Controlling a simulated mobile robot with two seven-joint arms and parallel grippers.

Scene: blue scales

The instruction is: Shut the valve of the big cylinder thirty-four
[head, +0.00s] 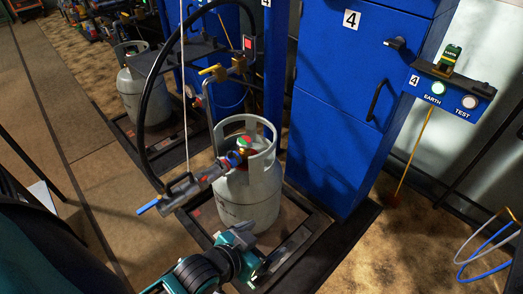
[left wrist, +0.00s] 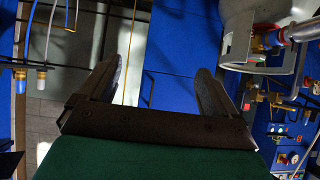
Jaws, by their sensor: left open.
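The big grey cylinder (head: 250,195) stands upright on a low dark platform in front of a blue cabinet marked 4. Its valve (head: 245,143), with red, green and blue parts, sits inside the collar at the top. A filling head with a blue lever (head: 148,206) is at the valve. My left gripper (left wrist: 163,65) is open and empty; its wrist is low in front of the cylinder in the head view, and its fingers are hard to make out there. In the left wrist view the cylinder's collar (left wrist: 248,42) is at top right, outside the fingers.
A black hose (head: 147,110) loops down to the filling head. The blue cabinet (head: 335,95) stands behind the cylinder, with an EARTH and TEST panel (head: 450,92) at right. Another grey cylinder (head: 138,95) stands at back left. Bare floor (head: 410,245) lies at lower right.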

